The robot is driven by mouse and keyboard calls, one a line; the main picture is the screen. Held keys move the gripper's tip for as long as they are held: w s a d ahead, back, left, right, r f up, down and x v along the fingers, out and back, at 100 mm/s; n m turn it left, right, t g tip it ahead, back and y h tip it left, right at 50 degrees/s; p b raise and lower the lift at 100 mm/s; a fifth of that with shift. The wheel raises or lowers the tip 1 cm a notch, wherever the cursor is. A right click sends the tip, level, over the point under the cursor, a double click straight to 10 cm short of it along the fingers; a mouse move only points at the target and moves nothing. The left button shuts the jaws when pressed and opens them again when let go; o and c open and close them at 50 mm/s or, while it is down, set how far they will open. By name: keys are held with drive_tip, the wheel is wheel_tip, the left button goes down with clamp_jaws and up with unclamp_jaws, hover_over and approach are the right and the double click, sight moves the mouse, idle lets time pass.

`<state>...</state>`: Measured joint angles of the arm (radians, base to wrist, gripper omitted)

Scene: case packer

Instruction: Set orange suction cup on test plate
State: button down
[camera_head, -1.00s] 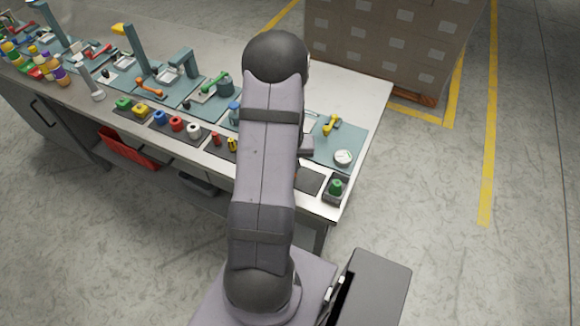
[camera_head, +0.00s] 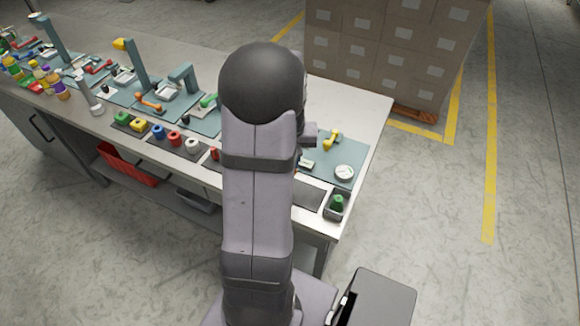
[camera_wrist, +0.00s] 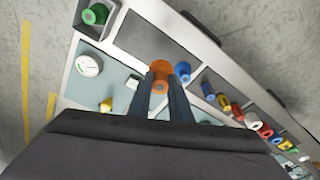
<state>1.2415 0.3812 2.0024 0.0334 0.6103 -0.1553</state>
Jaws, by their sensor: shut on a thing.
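My gripper (camera_wrist: 161,80) is shut on the orange suction cup (camera_wrist: 160,88) in the wrist view. The cup is held over the bench, near the edge between a dark mat and a teal board. In the head view my arm hides the gripper and the cup. The teal board (camera_head: 350,158) with a white dial and a yellow lever stands at the bench's right end. I cannot tell for sure which surface is the test plate.
A green cup (camera_head: 338,203) sits in a small dark tray at the bench corner; it also shows in the wrist view (camera_wrist: 95,15). A dark mat (camera_wrist: 152,38) beside it is bare. The white dial (camera_wrist: 88,66) is on the board. Coloured cups (camera_head: 173,138) line the front edge leftward.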

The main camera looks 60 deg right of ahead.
drive_tip(key=w+d+b, duration=0.1)
drive_tip(key=w+d, duration=0.1)
drive_tip(key=d, duration=0.8)
drive_tip(key=w+d+r+b, duration=0.1)
drive_tip(key=w+d, duration=0.1)
drive_tip(key=d, duration=0.9)
drive_tip(key=shift+w+r+m+b, duration=0.3)
drive_tip(key=shift+w+b, duration=0.05)
drive_tip(key=shift+b, duration=0.05)
drive_tip(key=shift+f+p, duration=1.1)
drive_tip(key=shift+f, duration=3.85)
drive_tip(key=shift+f, duration=0.2)
drive_tip(key=c, duration=1.6)
unclamp_jaws()
drive_tip(key=shift+r, duration=0.15)
